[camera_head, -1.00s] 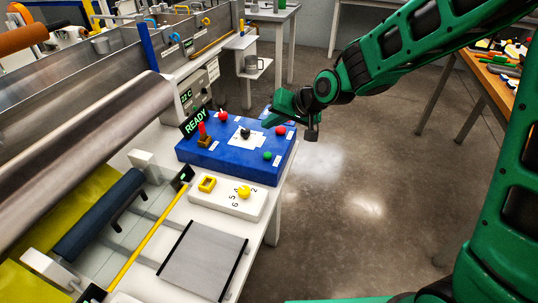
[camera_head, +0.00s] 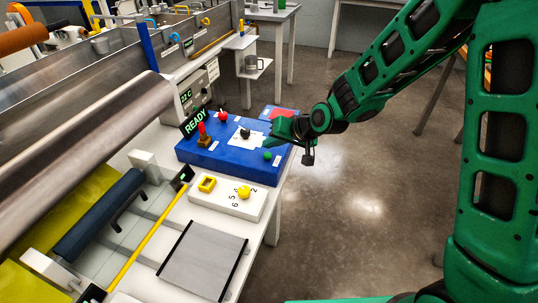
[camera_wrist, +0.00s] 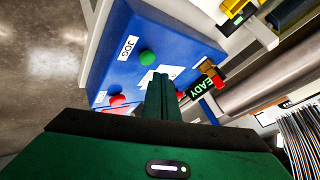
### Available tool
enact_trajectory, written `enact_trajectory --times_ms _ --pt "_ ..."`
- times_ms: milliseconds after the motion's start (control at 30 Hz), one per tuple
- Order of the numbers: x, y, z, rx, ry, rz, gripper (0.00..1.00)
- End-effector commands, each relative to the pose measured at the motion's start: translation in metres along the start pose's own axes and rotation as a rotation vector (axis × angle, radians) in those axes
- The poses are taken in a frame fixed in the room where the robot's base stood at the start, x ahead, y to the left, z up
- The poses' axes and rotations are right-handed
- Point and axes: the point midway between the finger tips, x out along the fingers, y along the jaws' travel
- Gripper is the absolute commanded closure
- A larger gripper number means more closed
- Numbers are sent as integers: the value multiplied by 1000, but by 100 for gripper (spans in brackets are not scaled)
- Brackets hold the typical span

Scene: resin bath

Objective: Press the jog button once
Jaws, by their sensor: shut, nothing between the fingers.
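The jog button is a green round button (camera_head: 267,155) on the top of a blue control box (camera_head: 225,170). It also shows in the wrist view (camera_wrist: 147,57), beside a white label (camera_wrist: 129,47) that reads JOG. My gripper (camera_head: 268,141) is shut and empty, over the box's right part. In the head view its tip appears just behind the green button. In the wrist view the fingertips (camera_wrist: 161,78) appear below and right of the button, apart from it. The exact height above the box cannot be told.
The box also carries a black knob (camera_head: 245,133), a red button (camera_head: 222,116) and a red-topped switch (camera_head: 202,130). A lit READY sign (camera_head: 195,122) stands at its back left. A white panel with a yellow knob (camera_head: 244,192) lies in front. Open floor is at right.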

Motion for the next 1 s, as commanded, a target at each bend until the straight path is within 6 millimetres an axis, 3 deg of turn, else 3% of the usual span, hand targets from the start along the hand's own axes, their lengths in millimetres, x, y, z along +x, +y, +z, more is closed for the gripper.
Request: enact_trajectory --times_ms 1000 --pt "8 6 6 0 1 -1 100"
